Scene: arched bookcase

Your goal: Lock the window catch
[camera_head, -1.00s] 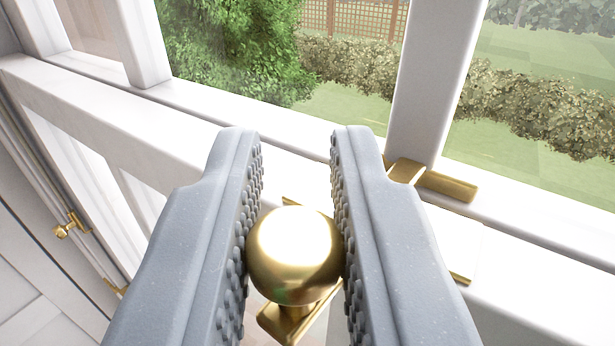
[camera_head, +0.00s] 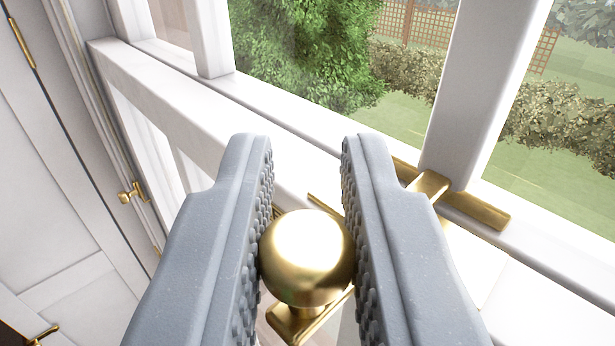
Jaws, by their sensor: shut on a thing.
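The window catch has a round brass knob (camera_head: 307,258) on a flat brass arm (camera_head: 290,322) below it. My gripper (camera_head: 306,140) is shut on the knob, with one grey studded finger on each side. Another brass part of the catch (camera_head: 474,209) sits on the white window frame, right of my gripper, at the foot of an upright bar. My right finger hides part of the brass between the knob and that part.
White window rails (camera_head: 160,90) run diagonally behind my gripper. Glass panes show a hedge (camera_head: 555,115) and lawn outside. At the left are white panelling (camera_head: 45,200) and a small brass handle (camera_head: 131,193).

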